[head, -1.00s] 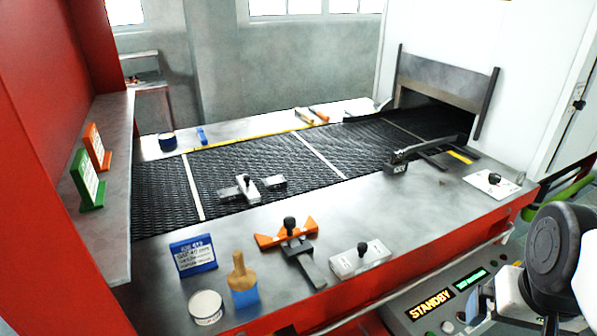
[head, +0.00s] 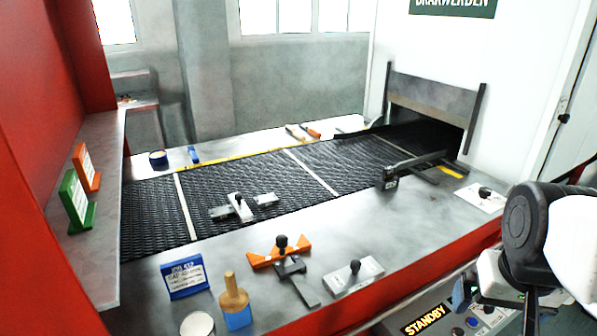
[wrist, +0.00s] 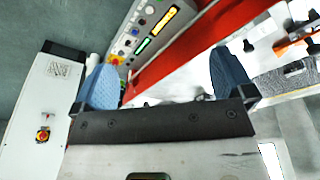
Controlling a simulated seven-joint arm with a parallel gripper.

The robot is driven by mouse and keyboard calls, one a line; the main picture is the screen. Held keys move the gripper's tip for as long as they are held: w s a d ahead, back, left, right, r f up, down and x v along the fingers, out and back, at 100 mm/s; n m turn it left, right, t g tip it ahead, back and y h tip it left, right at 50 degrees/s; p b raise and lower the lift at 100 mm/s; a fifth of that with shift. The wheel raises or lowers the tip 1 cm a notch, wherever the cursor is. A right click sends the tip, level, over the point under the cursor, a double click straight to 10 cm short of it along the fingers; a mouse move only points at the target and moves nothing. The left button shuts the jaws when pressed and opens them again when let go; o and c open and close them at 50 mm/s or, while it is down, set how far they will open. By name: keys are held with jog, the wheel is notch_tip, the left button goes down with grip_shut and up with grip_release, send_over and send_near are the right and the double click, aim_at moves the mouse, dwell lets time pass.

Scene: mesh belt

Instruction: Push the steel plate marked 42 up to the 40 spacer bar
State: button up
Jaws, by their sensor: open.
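On the black mesh belt (head: 235,181) a pale spacer bar (head: 240,209) with a black knob lies lengthwise between two small steel plates. One plate (head: 220,213) is at its left and the other (head: 266,199) at its right. Their numbers are too small to read, and I cannot tell whether either plate touches the bar. A second pale bar with a black knob (head: 353,278) lies on the front steel ledge. My gripper (wrist: 167,82) shows in the wrist view with its two blue fingers wide apart and nothing between them. It is off the front of the machine, far from the belt.
The front ledge holds an orange gauge (head: 280,256), a blue job sign (head: 185,276), a brush (head: 235,303) and a round tin (head: 197,325). A dark arm (head: 392,181) reaches over the belt near the oven mouth (head: 432,105). A control panel (head: 470,312) stands low in front.

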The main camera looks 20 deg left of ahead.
jog(key=w+a+r+n, duration=0.1)
jog(key=w+a+r, duration=0.1)
jog(key=w+a, duration=0.45)
jog(key=w+a+r+n, duration=0.1)
jog(key=w+a+r, duration=0.15)
jog(key=w, duration=0.75)
jog(key=n+g, duration=0.3)
jog(key=n, duration=0.3)
send_over(267, 199)
jog(key=d, duration=0.1)
notch_tip(267, 199, down, 16)
jog(key=shift+s+f, duration=0.1)
jog(key=shift+s, duration=0.05)
jog(key=shift+a+f+n, duration=0.25)
jog(key=shift+a+n, duration=0.05)
jog(key=shift+a, duration=0.3)
jog(key=shift+f, duration=0.1)
jog(key=shift+f, duration=3.8)
jog(key=shift+c, duration=0.2)
